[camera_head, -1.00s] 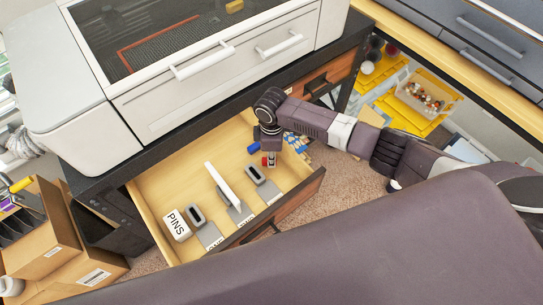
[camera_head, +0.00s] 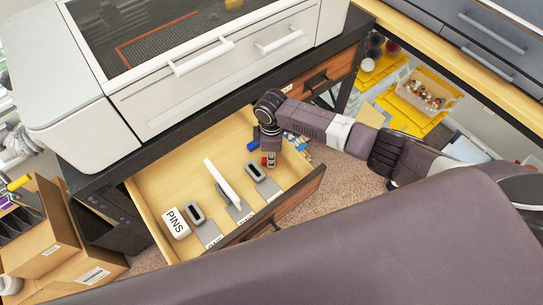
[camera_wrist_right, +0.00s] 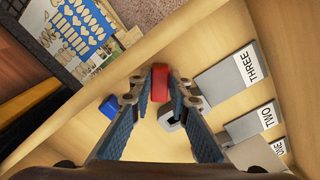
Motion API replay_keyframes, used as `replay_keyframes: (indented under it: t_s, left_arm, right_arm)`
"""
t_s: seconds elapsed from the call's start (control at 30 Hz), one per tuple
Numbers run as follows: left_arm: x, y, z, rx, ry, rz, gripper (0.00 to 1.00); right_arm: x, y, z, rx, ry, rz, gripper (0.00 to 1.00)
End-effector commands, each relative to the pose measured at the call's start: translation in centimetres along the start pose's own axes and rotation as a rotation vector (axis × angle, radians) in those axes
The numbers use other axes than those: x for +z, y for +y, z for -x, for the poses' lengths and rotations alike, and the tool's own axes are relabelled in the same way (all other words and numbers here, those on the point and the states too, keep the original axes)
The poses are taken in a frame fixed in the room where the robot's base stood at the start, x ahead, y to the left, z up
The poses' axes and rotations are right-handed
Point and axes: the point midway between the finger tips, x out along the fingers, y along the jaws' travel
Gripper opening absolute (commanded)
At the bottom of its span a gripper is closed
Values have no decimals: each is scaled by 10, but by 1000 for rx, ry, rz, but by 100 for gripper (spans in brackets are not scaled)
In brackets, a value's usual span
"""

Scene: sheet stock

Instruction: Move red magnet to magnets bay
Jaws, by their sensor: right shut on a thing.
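The red magnet (camera_wrist_right: 160,82) is a small red block between the fingertips of my right gripper (camera_wrist_right: 160,95) in the wrist view. The gripper is shut on it, above the wooden drawer floor. In the head view my right gripper (camera_head: 269,160) points down into the open drawer (camera_head: 150,190), at its right part. A blue block (camera_wrist_right: 110,106) lies on the drawer floor beside the gripper. Grey cards marked THREE (camera_wrist_right: 226,76), TWO (camera_wrist_right: 252,122) and ONE (camera_wrist_right: 258,152) lie in the drawer. I see no label reading magnets. My left gripper is not in view.
A white divider (camera_head: 222,184) stands in the drawer between two grey hollow blocks (camera_head: 195,213) (camera_head: 254,172). A white PINS box (camera_head: 176,224) sits at the left. The drawer front (camera_head: 300,195) and walls bound the space. A white machine (camera_head: 210,85) stands above.

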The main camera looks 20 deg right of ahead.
Motion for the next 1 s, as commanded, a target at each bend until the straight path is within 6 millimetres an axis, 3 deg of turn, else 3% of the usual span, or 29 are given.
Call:
replay_keyframes:
  t_s: [0.67, 0.7, 0.87, 1.0]
  left_arm:
    - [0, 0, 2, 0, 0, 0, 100]
    - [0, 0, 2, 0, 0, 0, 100]
    - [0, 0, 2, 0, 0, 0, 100]
    - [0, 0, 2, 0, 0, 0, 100]
  right_arm:
    - [0, 0, -2, 0, 1, 0, 0]
    - [0, 0, -2, 0, 1, 0, 20]
    - [0, 0, -2, 0, 0, 0, 37]
    - [0, 0, -2, 0, 0, 0, 37]
